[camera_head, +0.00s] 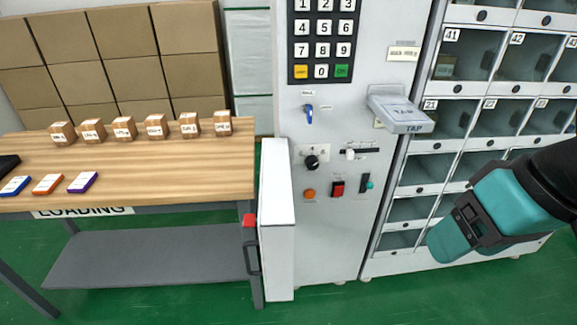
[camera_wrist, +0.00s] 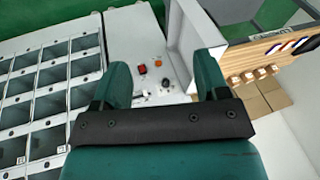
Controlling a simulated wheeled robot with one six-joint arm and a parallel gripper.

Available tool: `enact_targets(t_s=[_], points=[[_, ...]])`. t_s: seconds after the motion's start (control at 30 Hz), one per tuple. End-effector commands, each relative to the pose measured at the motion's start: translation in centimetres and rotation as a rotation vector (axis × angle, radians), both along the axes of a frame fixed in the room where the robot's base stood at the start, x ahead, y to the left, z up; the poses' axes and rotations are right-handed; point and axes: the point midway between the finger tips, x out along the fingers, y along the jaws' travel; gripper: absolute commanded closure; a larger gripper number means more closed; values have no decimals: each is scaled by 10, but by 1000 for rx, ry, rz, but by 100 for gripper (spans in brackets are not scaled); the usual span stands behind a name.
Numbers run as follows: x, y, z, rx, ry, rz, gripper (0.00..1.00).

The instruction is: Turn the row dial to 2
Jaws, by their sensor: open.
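A black round dial (camera_head: 311,162) sits on the white control panel (camera_head: 330,225) of the machine, below the keypad. Its small markings are too fine to read, so I cannot tell which number it points to. In the wrist view the dial (camera_wrist: 165,82) shows between my fingers, some way beyond them. My gripper (camera_head: 458,235) is at the right in the head view, in front of the lockers and apart from the panel. In the wrist view my gripper (camera_wrist: 162,62) has its two teal fingers spread with nothing between them.
Near the dial are a blue key-like switch (camera_head: 309,114), a white slider (camera_head: 350,154), an orange button (camera_head: 309,194) and a red rocker (camera_head: 338,188). A TAP reader (camera_head: 398,110) juts out above. An open white door (camera_head: 278,220) and a wooden table (camera_head: 170,172) stand left.

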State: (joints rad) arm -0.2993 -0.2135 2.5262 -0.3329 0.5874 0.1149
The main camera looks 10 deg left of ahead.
Motion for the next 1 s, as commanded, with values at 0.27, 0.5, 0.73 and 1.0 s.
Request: enact_targets(t_s=[0.27,0.5,0.73,1.0], points=[[181,-14,-139,-94,-460,-675,32],[267,39,-192,112,-1062,-657,32],[259,120,-227,342,-1246,-352,32],[257,142,-229,395,-1259,-265,32]])
